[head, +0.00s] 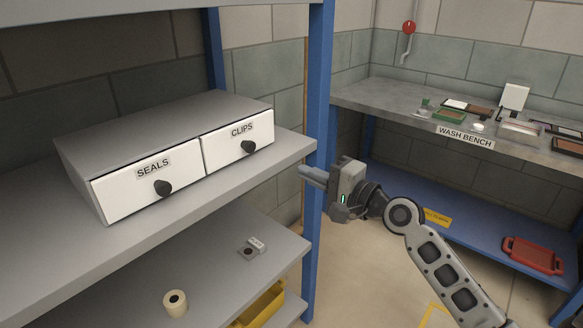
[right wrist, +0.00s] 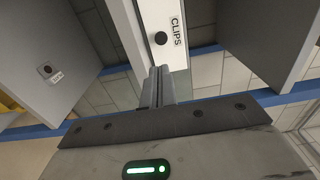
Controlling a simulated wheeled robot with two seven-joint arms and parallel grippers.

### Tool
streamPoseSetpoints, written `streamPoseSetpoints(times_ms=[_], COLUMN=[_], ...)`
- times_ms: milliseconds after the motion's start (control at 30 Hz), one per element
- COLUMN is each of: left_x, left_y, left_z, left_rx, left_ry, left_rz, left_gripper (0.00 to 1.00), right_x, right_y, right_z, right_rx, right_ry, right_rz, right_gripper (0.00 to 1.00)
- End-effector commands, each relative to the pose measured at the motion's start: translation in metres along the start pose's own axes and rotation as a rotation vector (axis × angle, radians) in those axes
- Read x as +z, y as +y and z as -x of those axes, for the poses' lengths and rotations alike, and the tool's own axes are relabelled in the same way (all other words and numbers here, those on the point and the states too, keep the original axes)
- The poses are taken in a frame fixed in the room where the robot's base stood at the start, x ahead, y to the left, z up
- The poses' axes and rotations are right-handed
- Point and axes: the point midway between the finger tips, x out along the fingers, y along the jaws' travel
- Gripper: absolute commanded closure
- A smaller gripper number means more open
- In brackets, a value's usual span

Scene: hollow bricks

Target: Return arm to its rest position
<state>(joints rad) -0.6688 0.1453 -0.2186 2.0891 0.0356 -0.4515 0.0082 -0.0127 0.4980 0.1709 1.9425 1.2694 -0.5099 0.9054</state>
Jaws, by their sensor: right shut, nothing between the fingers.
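My right gripper (head: 312,175) is shut and empty in the head view, in front of the blue shelf post and right of the drawer box. My right arm (head: 440,265) comes in from the lower right. In the right wrist view the closed fingers (right wrist: 157,87) point toward the shelf with the drawer marked CLIPS (right wrist: 176,35). In the head view the CLIPS drawer (head: 225,153) and the SEALS drawer (head: 125,194) both look closed, each with a dark round knob. The left gripper is not in view.
A blue post (head: 318,110) stands close behind the right gripper. The wash bench (head: 400,103) holds several small items, with a red tray (head: 533,255) on its lower shelf. The lower grey shelf (head: 215,275) carries a tape roll (head: 175,303) and a small labelled item (head: 252,248). Open floor lies between.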

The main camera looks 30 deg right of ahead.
Motion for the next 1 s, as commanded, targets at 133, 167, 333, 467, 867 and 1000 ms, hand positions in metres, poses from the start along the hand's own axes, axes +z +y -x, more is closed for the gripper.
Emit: streamPoseSetpoints(times_ms=[133, 167, 333, 467, 867, 1000], left_x=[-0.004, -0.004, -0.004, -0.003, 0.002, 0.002], left_y=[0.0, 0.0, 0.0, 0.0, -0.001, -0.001], left_z=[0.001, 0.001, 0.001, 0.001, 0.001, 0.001], left_rx=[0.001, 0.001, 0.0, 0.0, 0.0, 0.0], left_ry=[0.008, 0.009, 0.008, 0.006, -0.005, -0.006], left_rz=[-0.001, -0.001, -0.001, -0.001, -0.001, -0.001], left_gripper=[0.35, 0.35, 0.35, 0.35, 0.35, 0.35], right_x=[0.0, 0.0, 0.018, 0.059, 0.209, 0.224], right_y=[0.0, 0.0, 0.04, 0.111, 0.248, 0.253], right_z=[0.002, 0.002, 0.007, 0.025, 0.132, 0.143], right_rx=[0.0, 0.002, 0.08, 0.229, 0.532, 0.543], right_ry=[0.0, 0.0, 0.001, -0.026, -0.347, -0.395], right_rz=[0.0, 0.001, 0.114, 0.373, 1.296, 1.408], right_gripper=[1.0, 1.0, 1.0, 1.0, 1.0, 1.0])
